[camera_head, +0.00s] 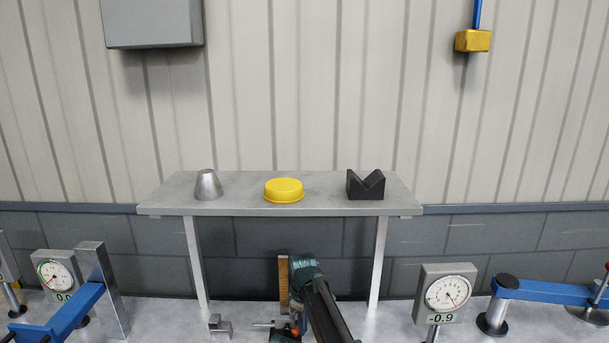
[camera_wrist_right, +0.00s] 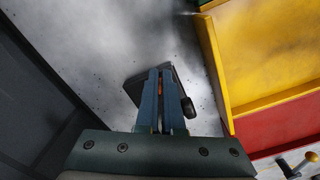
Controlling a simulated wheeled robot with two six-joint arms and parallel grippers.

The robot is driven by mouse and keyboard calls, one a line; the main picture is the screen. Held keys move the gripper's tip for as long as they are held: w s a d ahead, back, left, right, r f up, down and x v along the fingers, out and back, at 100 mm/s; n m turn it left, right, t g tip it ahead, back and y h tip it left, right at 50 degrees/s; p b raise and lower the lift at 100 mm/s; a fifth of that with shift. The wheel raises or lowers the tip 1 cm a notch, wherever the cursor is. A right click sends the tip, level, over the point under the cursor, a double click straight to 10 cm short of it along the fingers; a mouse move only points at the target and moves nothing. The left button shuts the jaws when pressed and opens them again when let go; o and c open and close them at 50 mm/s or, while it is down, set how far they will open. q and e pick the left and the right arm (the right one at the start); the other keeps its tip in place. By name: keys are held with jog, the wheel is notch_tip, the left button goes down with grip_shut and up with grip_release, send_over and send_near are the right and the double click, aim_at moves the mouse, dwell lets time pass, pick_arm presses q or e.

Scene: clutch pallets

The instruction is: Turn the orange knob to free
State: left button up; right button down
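In the right wrist view the two blue-grey fingers of my right gripper (camera_wrist_right: 161,76) stand close together, side by side. A narrow strip of the orange knob (camera_wrist_right: 161,95) shows between them, and the fingers appear closed on its sides. Most of the knob is hidden, so its turn angle cannot be read. Under the fingertips is a dark block (camera_wrist_right: 133,88), with a black rounded piece (camera_wrist_right: 188,107) to the right. In the head view my right arm comes up from the bottom centre, and its fingertips are hidden. My left gripper is not in view.
A grey shelf (camera_head: 240,208) carries a metal cone (camera_head: 207,186), a yellow disc (camera_head: 284,190) and a black V-block (camera_head: 365,186). Dial gauges stand left (camera_head: 60,274) and right (camera_head: 447,294). A yellow-and-red wall (camera_wrist_right: 228,75) rises right of the fingers.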

jog(key=shift+w, duration=0.4)
jog(key=shift+d, duration=0.4)
pick_arm(q)
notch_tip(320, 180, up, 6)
jog(key=p, duration=0.6)
pick_arm(e)
notch_tip(320, 180, up, 6)
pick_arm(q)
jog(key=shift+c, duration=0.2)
pick_arm(e)
jog(key=shift+s, duration=0.1)
